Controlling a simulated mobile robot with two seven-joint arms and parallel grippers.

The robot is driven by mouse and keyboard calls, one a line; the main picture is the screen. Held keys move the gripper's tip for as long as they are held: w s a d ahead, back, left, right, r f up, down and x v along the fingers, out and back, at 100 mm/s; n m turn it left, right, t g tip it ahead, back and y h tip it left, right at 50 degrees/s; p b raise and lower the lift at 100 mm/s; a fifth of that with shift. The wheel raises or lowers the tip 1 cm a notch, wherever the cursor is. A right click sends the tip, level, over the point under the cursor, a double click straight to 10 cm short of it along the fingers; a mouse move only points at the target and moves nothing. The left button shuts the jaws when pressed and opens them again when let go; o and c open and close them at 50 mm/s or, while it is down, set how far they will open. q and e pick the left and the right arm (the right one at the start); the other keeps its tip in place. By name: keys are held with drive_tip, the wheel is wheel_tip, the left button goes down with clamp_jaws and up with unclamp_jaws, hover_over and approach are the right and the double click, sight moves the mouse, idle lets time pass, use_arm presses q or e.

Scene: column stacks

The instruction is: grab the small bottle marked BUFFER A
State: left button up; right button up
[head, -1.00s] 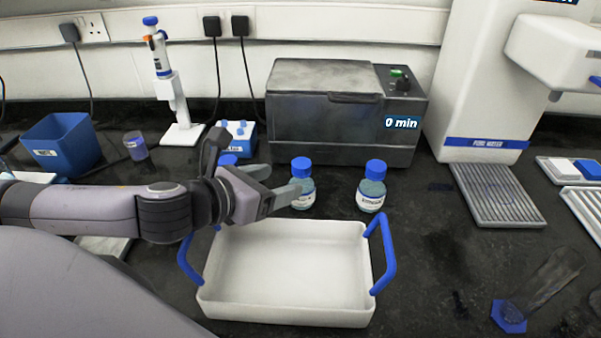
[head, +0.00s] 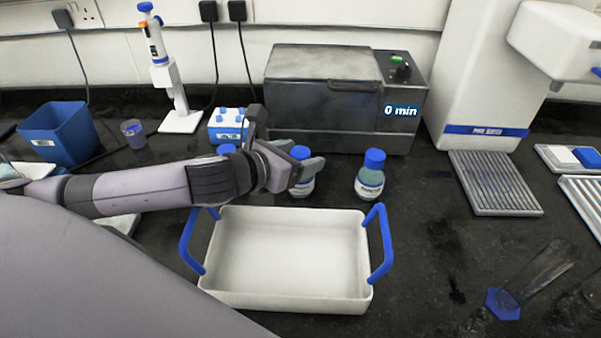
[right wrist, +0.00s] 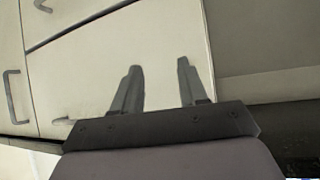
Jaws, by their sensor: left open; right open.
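Small bottles with blue caps stand on the dark bench behind the white tray; their labels are too small to read, so I cannot tell which is BUFFER A. The middle bottle (head: 302,188) is partly hidden by my left gripper (head: 309,172). That gripper is open, its fingers pointing right at this bottle's upper part; I cannot tell if they touch it. The right bottle (head: 369,178) stands clear. A third blue cap (head: 227,149) shows behind my left arm, its body mostly hidden. My right gripper (right wrist: 158,88) is open and empty in the right wrist view, before pale cabinet fronts.
The white tray (head: 290,302) with blue handles is empty, in front of the bottles. A grey bath (head: 325,110) reading 0 min stands close behind them. A blue-white rack (head: 228,130), a pipette stand (head: 180,122) and a blue bin (head: 60,135) are left.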

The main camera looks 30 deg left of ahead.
use_arm(q)
drive_tip(key=shift+w+d+f, duration=0.1)
drive_tip(key=shift+w+f, duration=0.05)
drive_tip(key=shift+w, duration=0.15)
clamp_jaws()
idle(0.4)
